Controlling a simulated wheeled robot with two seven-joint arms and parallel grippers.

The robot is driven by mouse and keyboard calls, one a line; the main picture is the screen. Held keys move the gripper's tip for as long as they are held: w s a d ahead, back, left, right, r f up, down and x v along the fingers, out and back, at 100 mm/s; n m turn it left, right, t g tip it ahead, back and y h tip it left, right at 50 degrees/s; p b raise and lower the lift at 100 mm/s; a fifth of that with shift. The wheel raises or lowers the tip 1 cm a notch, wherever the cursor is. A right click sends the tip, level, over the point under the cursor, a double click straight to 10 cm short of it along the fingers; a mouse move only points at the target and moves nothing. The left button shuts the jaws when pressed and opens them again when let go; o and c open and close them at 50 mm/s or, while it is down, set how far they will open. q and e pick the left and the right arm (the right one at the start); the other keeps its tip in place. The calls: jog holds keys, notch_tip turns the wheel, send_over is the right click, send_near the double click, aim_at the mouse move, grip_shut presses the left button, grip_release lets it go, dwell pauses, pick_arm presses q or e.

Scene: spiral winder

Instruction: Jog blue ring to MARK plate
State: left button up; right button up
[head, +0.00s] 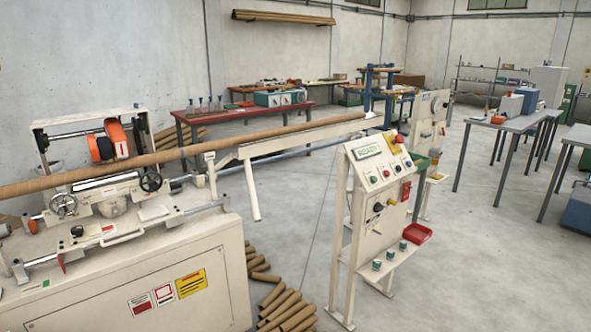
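A long brown cardboard tube (250,137) lies along the cream winder (130,270) and runs out over a slanted support arm (290,145) to the right. The control stand (375,190) stands right of the winder, with a small green-lettered display (369,152) whose text is too small to read surely. Coloured buttons and knobs sit on its sloped face. Neither of my grippers is in view.
Cut brown tubes (285,310) lie on the floor between winder and stand. A red tray (417,233) sits on the stand's lower shelf. A red bench (245,112) stands at the back wall and grey tables (510,122) at the right. Floor right of the stand is clear.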

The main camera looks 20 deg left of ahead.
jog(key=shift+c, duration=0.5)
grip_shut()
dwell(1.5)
